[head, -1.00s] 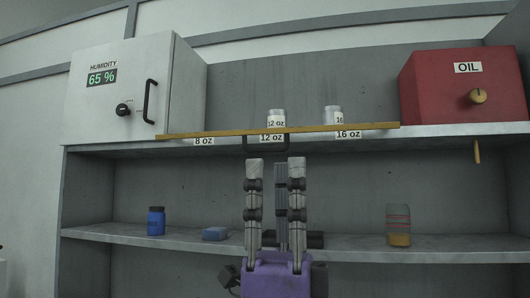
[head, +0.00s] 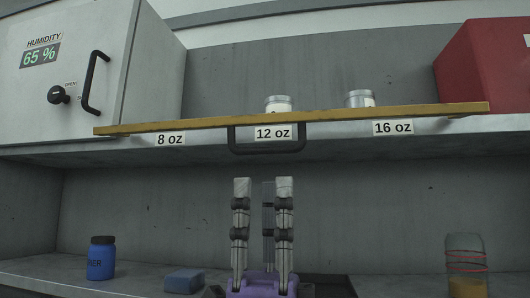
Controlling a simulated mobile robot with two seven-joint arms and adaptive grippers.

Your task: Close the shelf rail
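The shelf rail is a long yellow bar (head: 345,115) running across the front of the upper shelf, its left end lower in the picture than its right. A dark handle (head: 266,151) hangs below its middle, under the 12 oz label. My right gripper (head: 263,182) points upward just below the handle in the picture. Its two fingers are apart, with nothing held between them. I cannot tell how far it is from the handle in depth. My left gripper is not in view.
Two pale jars, one left (head: 278,104) and one right (head: 360,99), stand behind the rail. A white humidity cabinet (head: 95,45) is left, a red box (head: 485,65) right. The lower shelf holds a blue bottle (head: 101,259), a blue block (head: 184,281) and a banded jar (head: 466,265).

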